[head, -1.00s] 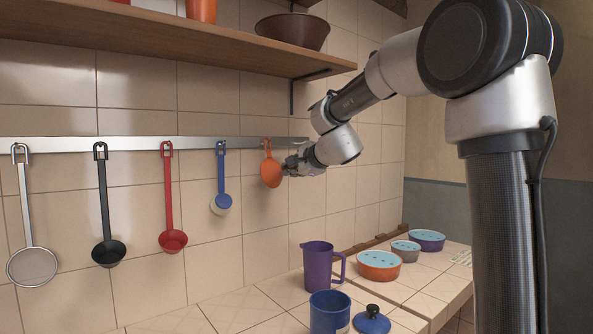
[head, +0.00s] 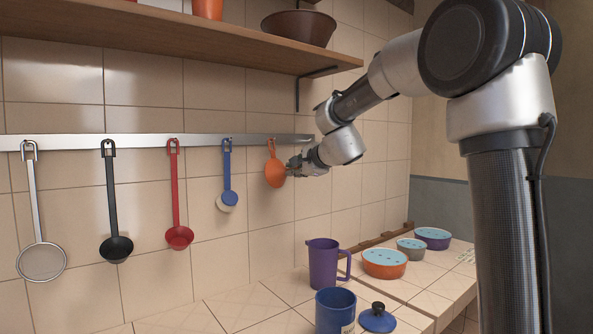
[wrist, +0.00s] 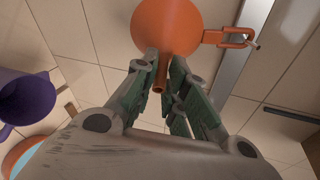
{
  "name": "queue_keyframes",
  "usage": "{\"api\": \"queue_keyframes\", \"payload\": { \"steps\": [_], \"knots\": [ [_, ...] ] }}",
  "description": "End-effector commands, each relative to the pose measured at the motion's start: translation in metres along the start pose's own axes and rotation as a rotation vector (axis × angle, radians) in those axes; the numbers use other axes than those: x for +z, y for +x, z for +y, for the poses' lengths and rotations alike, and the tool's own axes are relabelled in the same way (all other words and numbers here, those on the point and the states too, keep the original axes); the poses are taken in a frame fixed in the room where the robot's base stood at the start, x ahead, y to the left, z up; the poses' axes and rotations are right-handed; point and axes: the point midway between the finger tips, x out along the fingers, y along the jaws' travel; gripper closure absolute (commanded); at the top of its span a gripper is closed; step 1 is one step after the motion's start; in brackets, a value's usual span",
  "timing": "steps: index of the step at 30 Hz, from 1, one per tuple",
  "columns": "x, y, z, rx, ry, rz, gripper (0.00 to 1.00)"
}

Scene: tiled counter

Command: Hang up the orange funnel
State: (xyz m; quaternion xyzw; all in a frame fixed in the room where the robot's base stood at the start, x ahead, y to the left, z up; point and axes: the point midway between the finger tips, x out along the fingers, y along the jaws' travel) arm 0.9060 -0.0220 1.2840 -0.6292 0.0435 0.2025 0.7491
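The orange funnel (head: 275,174) is at the right end of the metal rail (head: 75,143), its handle up and its cup below. In the wrist view the orange funnel (wrist: 165,25) has its looped handle at a small metal hook (wrist: 254,43), which seems to pass through the loop. My gripper (head: 291,167) is just right of the funnel. In the wrist view my gripper's fingers (wrist: 165,62) stand either side of the spout, with a visible gap on the right side, so they look slightly open. The spout's far side is hidden.
A skimmer (head: 41,258), black ladle (head: 116,246), red ladle (head: 179,236) and blue ladle (head: 228,197) hang left of the funnel. A wooden shelf (head: 180,45) runs above. A purple jug (head: 322,265), blue canister (head: 335,312) and bowls (head: 384,264) stand below on the counter.

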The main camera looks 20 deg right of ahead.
Motion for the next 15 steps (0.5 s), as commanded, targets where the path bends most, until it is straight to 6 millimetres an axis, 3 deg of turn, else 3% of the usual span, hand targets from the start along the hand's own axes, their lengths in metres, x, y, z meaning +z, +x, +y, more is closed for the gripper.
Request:
{"api": "queue_keyframes", "payload": {
  "steps": [3,11,15],
  "knots": [
    [0.0000,-0.0001,-0.0001,0.000,0.000,0.000,0.64],
    [0.0000,-0.0003,0.0000,0.000,0.000,0.000,0.64],
    [0.0000,-0.0096,-0.0010,-0.002,-0.001,0.000,0.64]
  ]
}}
